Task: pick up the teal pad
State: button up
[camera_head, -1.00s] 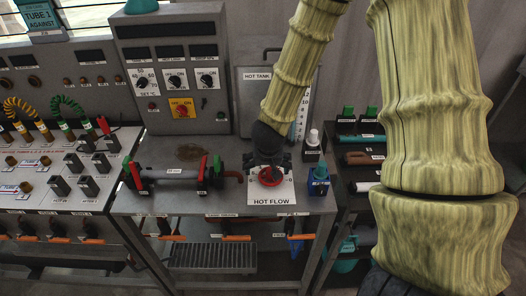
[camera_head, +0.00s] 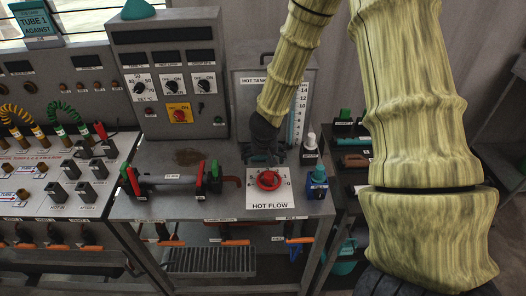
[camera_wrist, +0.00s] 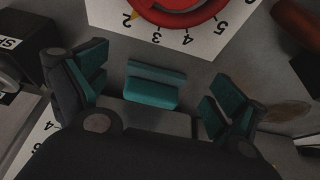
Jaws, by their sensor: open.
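The teal pad (camera_wrist: 154,86) shows in the wrist view as a small block with a lighter upper face, between the two fingers of my gripper (camera_wrist: 157,92). My gripper is open, with a dark finger on each side of the pad and clear gaps to both. The fingers carry teal faces of their own. In the head view my gripper (camera_head: 262,156) is low over the bench, just behind the red hot flow knob (camera_head: 268,180). The pad is hidden there by the gripper. I cannot tell how high the fingertips are above the bench.
The hot tank panel (camera_head: 302,75) stands close behind my gripper. A tube with red and green clamps (camera_head: 172,180) lies left. A control cabinet (camera_head: 170,85) stands behind left.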

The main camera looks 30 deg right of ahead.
aim_at(263, 156)
jog(key=w+d+p, duration=0.1)
jog(key=w, duration=0.1)
jog(key=w+d, duration=0.1)
jog(key=shift+w+d+r+p, duration=0.1)
jog(key=shift+w+r+p, duration=0.05)
jog(key=shift+w+p, duration=0.2)
jog(key=shift+x, duration=0.8)
jog(key=c, duration=1.1)
